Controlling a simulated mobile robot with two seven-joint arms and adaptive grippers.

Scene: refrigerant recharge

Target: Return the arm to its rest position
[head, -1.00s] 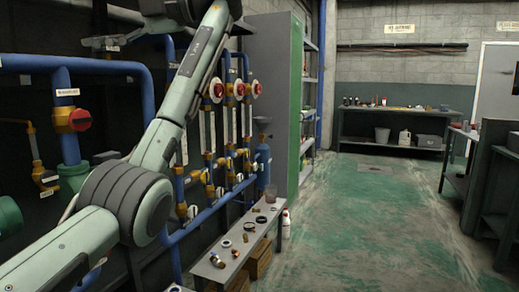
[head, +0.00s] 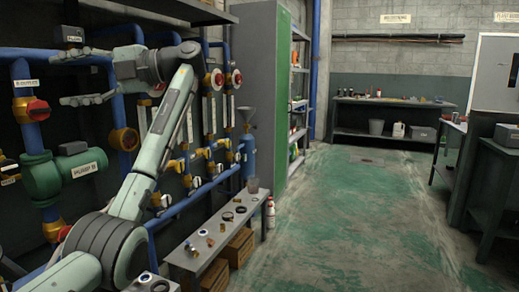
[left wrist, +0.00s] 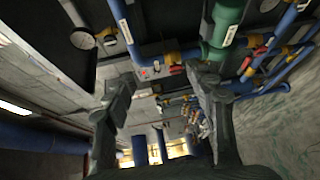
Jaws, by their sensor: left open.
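My left arm (head: 165,130) comes in from the lower left of the head view and bends at a raised elbow joint. My left gripper (head: 82,75) is at the upper left, pointing left, in front of the blue pipes. Its two dark fingers are spread apart with nothing between them. In the left wrist view, the left gripper (left wrist: 155,76) also shows open and empty, with pipes and valves beyond the fingers. I cannot tell how close the fingers are to the pipes. My right gripper is not in view.
Blue pipes, a green pump body (head: 65,175) and a red valve knob (head: 38,109) crowd the left wall. A low bench (head: 190,262) with small parts stands beside my arm. A green-sided cabinet (head: 282,90) is behind. The green floor (head: 345,215) is clear on the right.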

